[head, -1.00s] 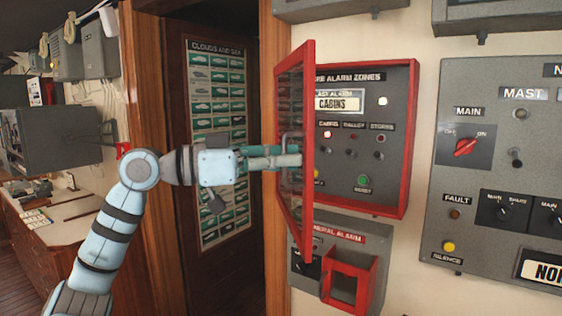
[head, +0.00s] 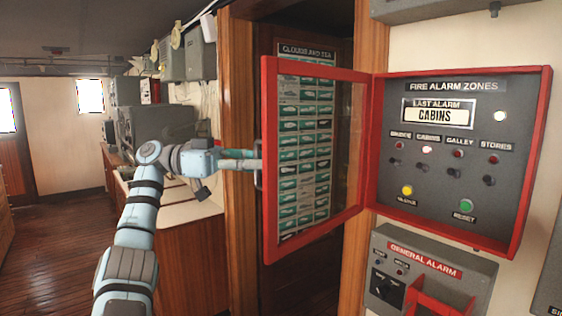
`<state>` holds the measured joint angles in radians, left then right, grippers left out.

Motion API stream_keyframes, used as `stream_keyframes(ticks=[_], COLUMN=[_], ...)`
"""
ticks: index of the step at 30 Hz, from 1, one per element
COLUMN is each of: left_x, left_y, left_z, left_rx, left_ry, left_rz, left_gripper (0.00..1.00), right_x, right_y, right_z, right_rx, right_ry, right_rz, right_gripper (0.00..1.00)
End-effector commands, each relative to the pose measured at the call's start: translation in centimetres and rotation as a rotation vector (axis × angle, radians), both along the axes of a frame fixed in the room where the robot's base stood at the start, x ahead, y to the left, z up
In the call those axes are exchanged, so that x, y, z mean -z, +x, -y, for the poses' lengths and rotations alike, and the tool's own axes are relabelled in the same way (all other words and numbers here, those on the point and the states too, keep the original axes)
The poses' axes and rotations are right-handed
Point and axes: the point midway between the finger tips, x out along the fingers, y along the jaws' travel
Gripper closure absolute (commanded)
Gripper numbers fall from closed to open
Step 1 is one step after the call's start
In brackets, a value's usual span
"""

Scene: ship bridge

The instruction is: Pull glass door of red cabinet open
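The red cabinet (head: 545,150) on the wall has a grey panel headed "FIRE ALARM ZONES", with lamps, switches and a "LAST ALARM CABINS" display. Its red-framed glass door (head: 315,75) is swung wide to the left, hinged at the cabinet's left edge. A poster shows through the glass. My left gripper (head: 250,160) is at the door's free left edge, by the handle (head: 258,165). Its fingers look close together there, but whether they grip the handle is hard to tell at this size. My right gripper is not in view.
A grey "GENERAL ALARM" box (head: 450,262) with a red open-fronted frame sits below the cabinet. A wooden door post (head: 240,100) and a counter (head: 180,210) stand close behind my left arm. Open wooden floor (head: 50,250) lies at the left.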

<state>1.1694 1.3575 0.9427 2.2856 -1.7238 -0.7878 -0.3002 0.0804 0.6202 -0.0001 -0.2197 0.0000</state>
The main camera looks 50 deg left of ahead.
Motion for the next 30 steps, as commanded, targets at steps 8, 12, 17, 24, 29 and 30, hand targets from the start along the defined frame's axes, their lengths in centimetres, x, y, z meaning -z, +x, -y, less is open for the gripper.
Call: stream_keyframes(ticks=[8,12,17,24,29,30], left_x=[0.10,0.14,0.15,0.12,0.10,0.10], left_y=[-0.92,-1.00,-1.00,-0.93,-0.84,-0.83], left_z=[-0.98,-1.04,-1.04,-0.96,-0.89,-0.88], left_rx=[0.001,-0.001,-0.001,0.001,0.003,0.003], left_ry=[-0.001,-0.001,0.000,0.000,0.000,0.000], left_rz=[-0.004,-0.006,-0.006,-0.005,-0.004,-0.004], left_gripper=[1.00,1.00,0.87,0.72,0.72,0.72], right_x=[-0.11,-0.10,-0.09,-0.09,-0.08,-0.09], right_y=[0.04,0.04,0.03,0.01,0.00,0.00], right_z=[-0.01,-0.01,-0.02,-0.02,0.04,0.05], right_rx=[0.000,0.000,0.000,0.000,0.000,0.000], right_ry=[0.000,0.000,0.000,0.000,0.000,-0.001], right_rz=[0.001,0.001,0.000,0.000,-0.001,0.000], right_gripper=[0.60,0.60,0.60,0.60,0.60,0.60])
